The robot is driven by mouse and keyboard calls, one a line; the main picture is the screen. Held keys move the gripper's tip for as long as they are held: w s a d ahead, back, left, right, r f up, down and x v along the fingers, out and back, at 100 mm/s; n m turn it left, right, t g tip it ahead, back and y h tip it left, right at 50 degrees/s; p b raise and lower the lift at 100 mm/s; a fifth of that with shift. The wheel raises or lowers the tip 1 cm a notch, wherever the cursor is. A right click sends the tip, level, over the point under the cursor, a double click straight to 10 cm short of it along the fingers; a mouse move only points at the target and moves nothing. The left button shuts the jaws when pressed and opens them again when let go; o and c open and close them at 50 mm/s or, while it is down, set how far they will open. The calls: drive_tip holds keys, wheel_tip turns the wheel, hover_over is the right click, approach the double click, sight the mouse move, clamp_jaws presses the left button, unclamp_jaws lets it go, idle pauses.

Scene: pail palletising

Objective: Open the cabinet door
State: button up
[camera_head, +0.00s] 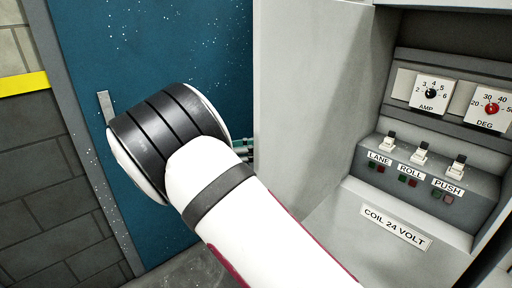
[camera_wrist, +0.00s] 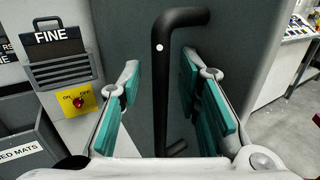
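In the wrist view a grey upright panel, seemingly the cabinet door (camera_wrist: 122,38), carries a black, bent-tube handle (camera_wrist: 161,80) that runs vertically. My gripper (camera_wrist: 160,72) is open, with teal pads on both fingers. In the picture the handle lies between the fingers, with a visible gap on the left and the right finger closer to it. I cannot tell how far the fingertips reach past the bar. In the head view my gripper (camera_head: 243,148) is mostly hidden behind my arm, with only a bit of teal showing beside a grey panel (camera_head: 310,80).
In the head view a control panel (camera_head: 420,175) with dials and switches stands on the right. A blue door (camera_head: 160,45) and a brick wall (camera_head: 45,170) are on the left. The wrist view shows a yellow switch plate (camera_wrist: 78,101) on the left and open floor (camera_wrist: 292,130) on the right.

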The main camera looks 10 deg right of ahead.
drive_tip(key=s+a, duration=0.1)
drive_tip(key=a, duration=1.1)
drive_tip(key=shift+s, duration=0.4)
drive_tip(key=shift+a, duration=0.1)
